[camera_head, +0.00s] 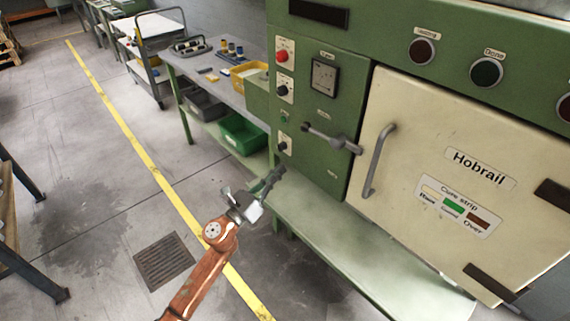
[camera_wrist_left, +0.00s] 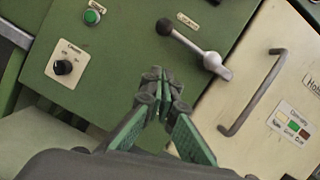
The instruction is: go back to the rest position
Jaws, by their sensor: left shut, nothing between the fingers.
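My left gripper (camera_head: 276,174) is at the end of the orange arm that comes in from the lower left. It is in front of the green machine (camera_head: 330,165), low on its left side, and holds nothing. In the left wrist view its two fingers (camera_wrist_left: 160,80) meet at the tips. The lever handle (camera_wrist_left: 200,50) and a black knob (camera_wrist_left: 64,67) on the machine front appear beyond the fingers. My right gripper is in neither view.
The cream machine door (camera_head: 440,180) has a grey bar handle (camera_head: 379,160) and is shut. A pale green shelf (camera_head: 350,250) sticks out below. A workbench (camera_head: 215,85) with a yellow tray (camera_head: 249,75) and a green bin (camera_head: 243,134) stands behind.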

